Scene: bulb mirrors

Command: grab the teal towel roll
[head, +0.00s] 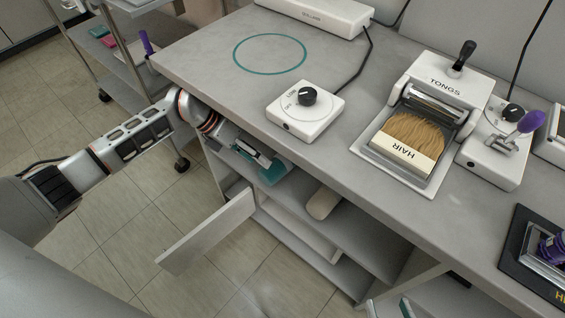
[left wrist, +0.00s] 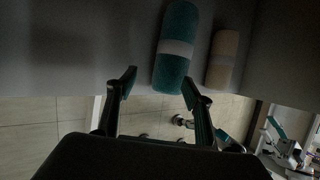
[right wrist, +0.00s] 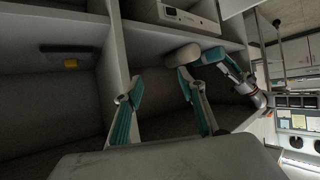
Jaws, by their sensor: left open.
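The teal towel roll (left wrist: 181,25) has a pale band around its middle and lies on a shelf inside the open cabinet under the counter. In the head view, a teal patch of it (head: 275,172) shows just past my left gripper. My left gripper (left wrist: 159,87) is open and empty, with the roll's near end just ahead of its fingertips, closer to the right finger. The roll is not between the fingers' full length. My right gripper (right wrist: 160,88) is open and empty, facing the shelves lower down.
A beige roll (left wrist: 222,58) lies right of the teal one, also visible in the head view (head: 323,203). An open cabinet door (head: 207,232) stands below my left arm. The counter (head: 215,85) edge is close above it. A cart (head: 127,60) stands at the upper left.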

